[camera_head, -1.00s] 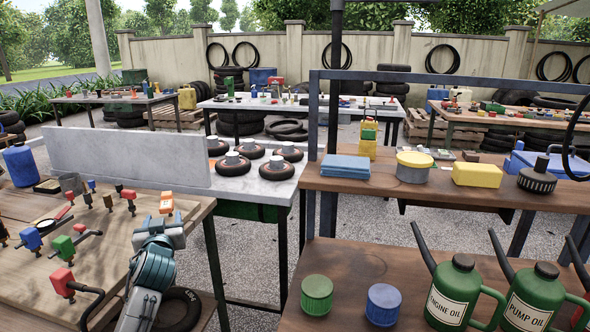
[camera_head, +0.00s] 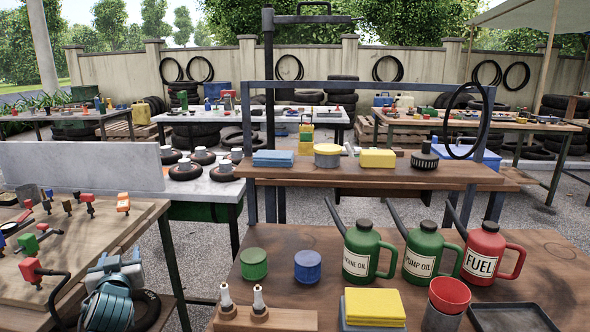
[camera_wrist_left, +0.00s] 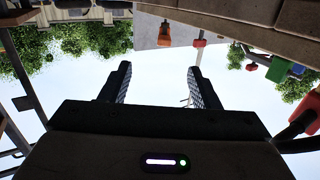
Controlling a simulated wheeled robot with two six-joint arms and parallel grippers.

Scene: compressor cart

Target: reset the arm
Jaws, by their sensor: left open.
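My left arm, teal and grey, comes in at the lower left of the head view beside the wooden workbench. My left gripper (camera_head: 118,264) is beside the bench's right edge. In the left wrist view the two dark fingers (camera_wrist_left: 159,78) stand wide apart with nothing between them, and bright sky shows behind. That view appears upside down. My right gripper is not in view.
The wooden bench (camera_head: 105,240) holds several tools, including a red-headed one (camera_head: 45,272) close to my left arm. A cart shelf holds an engine oil can (camera_head: 365,250), a pump oil can (camera_head: 423,252) and a red fuel can (camera_head: 485,252). A tyre (camera_head: 148,310) lies below my arm.

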